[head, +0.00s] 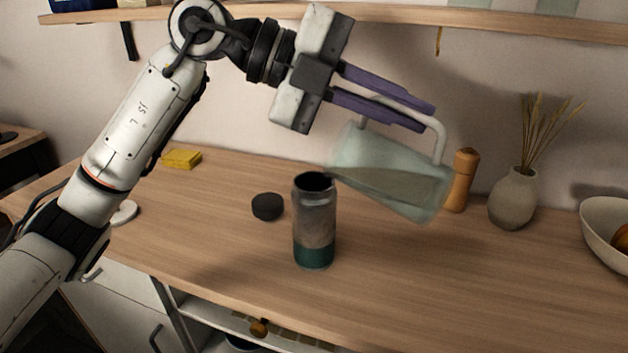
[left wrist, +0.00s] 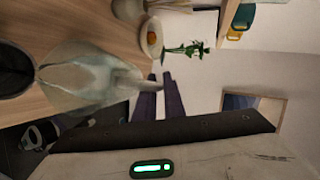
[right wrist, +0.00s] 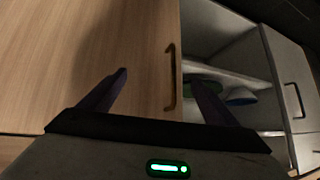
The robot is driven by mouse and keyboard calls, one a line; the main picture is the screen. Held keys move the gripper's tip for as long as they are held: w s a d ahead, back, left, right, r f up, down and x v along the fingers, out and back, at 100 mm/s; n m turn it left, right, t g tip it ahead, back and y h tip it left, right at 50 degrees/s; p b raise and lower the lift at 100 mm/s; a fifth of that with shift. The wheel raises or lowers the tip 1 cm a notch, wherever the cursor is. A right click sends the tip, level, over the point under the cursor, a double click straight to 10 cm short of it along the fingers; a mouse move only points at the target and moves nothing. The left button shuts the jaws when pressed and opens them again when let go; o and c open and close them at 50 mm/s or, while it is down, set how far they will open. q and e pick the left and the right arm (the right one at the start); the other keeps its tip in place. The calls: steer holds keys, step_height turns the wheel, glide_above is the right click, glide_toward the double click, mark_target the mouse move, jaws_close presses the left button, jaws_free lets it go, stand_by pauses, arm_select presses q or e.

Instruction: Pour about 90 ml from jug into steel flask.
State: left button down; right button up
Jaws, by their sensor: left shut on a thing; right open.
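The jug (head: 390,172) is pale, see-through glass with a handle, tilted in the air with its mouth end toward the left, over the flask. My left gripper (head: 428,116) is shut on the jug's handle. The jug also shows in the left wrist view (left wrist: 85,80). The steel flask (head: 315,222), grey with a dark green base, stands upright and open on the counter, just below and left of the jug's lip. I cannot make out a stream between them. My right gripper (right wrist: 160,78) is open and empty in the right wrist view.
A black lid (head: 267,206) lies left of the flask. A yellow sponge (head: 181,158) lies at the back left. A wooden mill (head: 461,180), a vase (head: 514,198) and a white bowl (head: 604,236) stand to the right. A shelf (head: 400,14) runs above.

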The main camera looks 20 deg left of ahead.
mark_target(421, 156)
arm_select(q)
steer(key=shift+w+a+r+h+b, duration=0.1)
steer(key=shift+a+r+h+b, duration=0.35)
steer(key=shift+a, duration=0.4)
arm_select(e)
steer(key=shift+f, duration=0.2)
stand_by(0.9)
arm_select(q)
steer(key=d+p, duration=0.1)
steer(key=d+f+y+p, duration=0.1)
steer(key=p, duration=0.1)
steer(key=d+y+p, duration=0.1)
steer(key=shift+s+d+f+y, duration=0.2)
steer(key=shift+f+y, duration=0.05)
steer(key=shift+f, duration=0.4)
steer(key=shift+d+f+m, duration=0.1)
steer(key=shift+m, duration=0.2)
steer(key=shift+d+f+y+p, duration=0.15)
steer(key=shift+f+y+p, duration=0.1)
steer(key=shift+y+p, duration=0.3)
steer(key=shift+d+f+y, duration=0.25)
steer(key=shift+d+f, duration=0.1)
steer(key=shift+f, duration=0.25)
arm_select(e)
steer(key=r, duration=0.3)
steer(key=shift+s+d+r, duration=0.1)
steer(key=shift+d+r, duration=0.05)
steer(key=shift+d, duration=0.25)
steer(key=shift+a+r, duration=0.1)
steer(key=shift+r, duration=0.05)
